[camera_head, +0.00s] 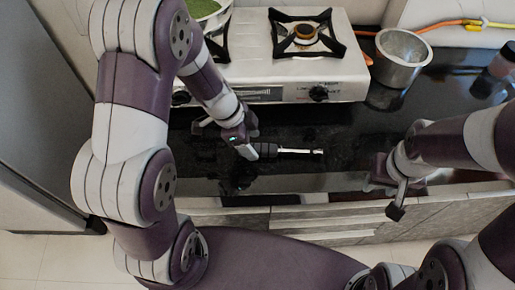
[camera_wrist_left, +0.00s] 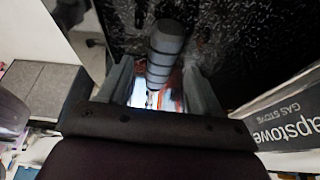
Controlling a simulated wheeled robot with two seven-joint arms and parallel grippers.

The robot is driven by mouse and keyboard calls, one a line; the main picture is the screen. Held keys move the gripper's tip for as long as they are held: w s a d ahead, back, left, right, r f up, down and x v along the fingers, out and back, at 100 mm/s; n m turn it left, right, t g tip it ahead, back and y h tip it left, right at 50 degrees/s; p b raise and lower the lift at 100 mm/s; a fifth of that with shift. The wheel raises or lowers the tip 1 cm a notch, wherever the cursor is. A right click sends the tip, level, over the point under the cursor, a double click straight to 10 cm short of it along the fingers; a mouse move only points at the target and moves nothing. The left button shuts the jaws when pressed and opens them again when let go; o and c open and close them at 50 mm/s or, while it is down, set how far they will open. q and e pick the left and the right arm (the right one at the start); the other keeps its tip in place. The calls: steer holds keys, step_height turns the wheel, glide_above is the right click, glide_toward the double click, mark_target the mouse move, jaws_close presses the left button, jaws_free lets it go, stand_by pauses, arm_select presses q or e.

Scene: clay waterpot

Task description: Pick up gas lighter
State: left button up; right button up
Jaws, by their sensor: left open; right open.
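The gas lighter (camera_head: 298,151) lies on the black counter in front of the stove, its metal tube pointing right and its dark handle toward my left gripper. My left gripper (camera_head: 248,146) is open at the handle end. In the left wrist view the ribbed grey handle (camera_wrist_left: 166,48) runs between the two open fingers of my left gripper (camera_wrist_left: 160,88), with a gap on either side; contact cannot be made out. My right gripper (camera_head: 393,192) is open and empty over the counter's front edge, well to the right of the lighter.
A white gas stove (camera_head: 275,68) stands behind the lighter; its side also shows in the left wrist view (camera_wrist_left: 290,112). A metal pot (camera_head: 400,58) stands right of it, and a green-filled pan (camera_head: 203,8) sits on the left burner. The black counter (camera_head: 355,135) right of the lighter is clear.

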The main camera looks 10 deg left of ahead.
arm_select(q)
steer(key=x, duration=0.3)
steer(key=shift+r, duration=0.1)
steer(key=shift+c, duration=0.6)
steer(key=c, duration=1)
step_height(320, 180, up, 5)
steer(key=shift+w+f, duration=0.1)
steer(key=shift+f, duration=0.1)
steer(key=s+d+r, duration=0.2)
steer(key=d, duration=0.1)
steer(key=s+d+r, duration=0.2)
steer(key=s, duration=0.1)
steer(key=s+d+r, duration=0.2)
steer(key=s+d, duration=0.1)
steer(key=shift+d+r+p, duration=0.25)
steer(key=shift+d+p, duration=0.05)
steer(key=shift+d, duration=0.05)
steer(key=shift+w, duration=0.1)
